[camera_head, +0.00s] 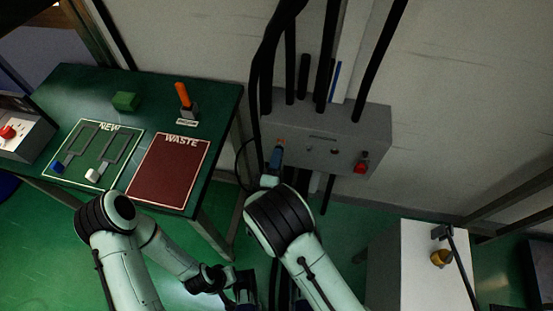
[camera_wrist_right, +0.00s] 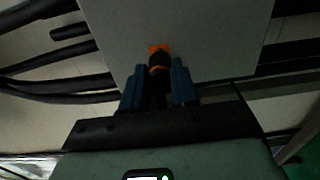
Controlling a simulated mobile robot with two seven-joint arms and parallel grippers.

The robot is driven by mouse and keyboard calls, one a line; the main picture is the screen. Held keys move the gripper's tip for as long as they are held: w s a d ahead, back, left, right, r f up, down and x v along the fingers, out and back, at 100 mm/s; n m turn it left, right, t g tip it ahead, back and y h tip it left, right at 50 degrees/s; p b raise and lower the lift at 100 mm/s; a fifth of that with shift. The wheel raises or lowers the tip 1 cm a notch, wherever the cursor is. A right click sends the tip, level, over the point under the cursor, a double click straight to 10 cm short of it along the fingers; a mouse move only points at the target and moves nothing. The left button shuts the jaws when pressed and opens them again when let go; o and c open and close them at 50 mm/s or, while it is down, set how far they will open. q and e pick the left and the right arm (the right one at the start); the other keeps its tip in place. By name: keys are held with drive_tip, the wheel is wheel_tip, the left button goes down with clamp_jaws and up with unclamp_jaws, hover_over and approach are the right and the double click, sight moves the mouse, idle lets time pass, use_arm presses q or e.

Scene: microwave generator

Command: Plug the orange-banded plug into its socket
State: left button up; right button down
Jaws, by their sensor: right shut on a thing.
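The orange-banded plug (camera_wrist_right: 159,72) is dark with an orange ring and sits between the blue fingers of my right gripper (camera_wrist_right: 158,88), which is shut on it. Its front end is at the grey box face, by an orange mark (camera_wrist_right: 159,48) that seems to belong to the socket. I cannot tell how deep the plug sits; the socket opening is hidden. In the head view my right gripper (camera_head: 276,158) is at the left part of the grey wall box (camera_head: 325,128). My left gripper (camera_head: 245,287) hangs low near the bottom edge, dark and partly hidden; its jaw state is unclear.
Thick black cables (camera_head: 303,75) run into the box top. A red knob (camera_head: 361,165) is on its right. A green table (camera_head: 225,100) with NEW and WASTE areas and an orange-handled switch (camera_head: 184,95) stands left. A white cabinet (camera_head: 420,270) stands lower right.

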use_arm(q)
drive_tip(key=shift+r+p, duration=0.3)
drive_tip(key=shift+r, duration=0.1)
idle(0.3)
drive_tip(key=shift+f, duration=0.15)
use_arm(e)
drive_tip(key=shift+x, duration=1.05)
drive_tip(key=c, duration=0.8)
unclamp_jaws()
drive_tip(key=shift+v, duration=0.8)
use_arm(q)
drive_tip(key=s, duration=0.1)
drive_tip(key=s+d+r+g+p, duration=0.1)
drive_tip(key=shift+s+r, duration=0.25)
drive_tip(key=shift+s, duration=0.1)
use_arm(e)
drive_tip(key=v, duration=1.1)
drive_tip(key=shift+s+a, duration=0.1)
drive_tip(key=shift+s, duration=0.3)
